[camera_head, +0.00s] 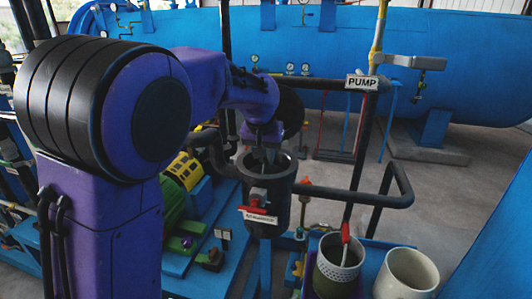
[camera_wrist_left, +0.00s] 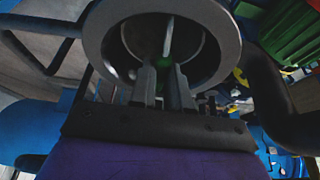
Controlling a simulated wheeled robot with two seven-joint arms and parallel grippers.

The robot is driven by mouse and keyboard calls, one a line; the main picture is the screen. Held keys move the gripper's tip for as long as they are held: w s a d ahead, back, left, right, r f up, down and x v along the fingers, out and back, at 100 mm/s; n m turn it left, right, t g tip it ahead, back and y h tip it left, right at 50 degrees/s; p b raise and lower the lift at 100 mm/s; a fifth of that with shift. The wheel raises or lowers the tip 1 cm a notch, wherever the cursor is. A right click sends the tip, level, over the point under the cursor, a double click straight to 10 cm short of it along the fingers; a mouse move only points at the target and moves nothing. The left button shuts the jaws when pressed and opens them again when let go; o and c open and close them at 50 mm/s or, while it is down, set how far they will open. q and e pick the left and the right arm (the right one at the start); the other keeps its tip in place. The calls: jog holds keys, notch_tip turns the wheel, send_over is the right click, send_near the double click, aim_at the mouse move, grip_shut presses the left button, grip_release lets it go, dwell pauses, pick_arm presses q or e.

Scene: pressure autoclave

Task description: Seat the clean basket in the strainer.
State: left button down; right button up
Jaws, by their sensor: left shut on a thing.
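The strainer (camera_head: 269,226) is a dark grey upright cylinder with an open round mouth, near the middle of the head view. My left gripper (camera_head: 265,154) points down into that mouth. In the left wrist view the strainer's rim (camera_wrist_left: 225,35) surrounds the fingertips of my left gripper (camera_wrist_left: 164,76). The gripper is shut on a narrow part with a green patch (camera_wrist_left: 164,62), which seems to be the clean basket's handle. The basket's body is mostly hidden inside the strainer, so I cannot tell how deep it sits. My right gripper is out of view.
A red-handled valve (camera_head: 259,215) sits on the strainer's front. Dark pipes (camera_head: 350,194) run right of the strainer. A yellow and green pump (camera_head: 184,172) is at left.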

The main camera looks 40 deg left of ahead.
pick_arm(q)
jog(key=c, duration=1)
grip_release()
jog(key=p+v, duration=0.1)
jog(key=v, duration=0.9)
jog(key=shift+r+p, duration=0.2)
jog(key=shift+p, duration=0.15)
jog(key=shift+s, duration=0.1)
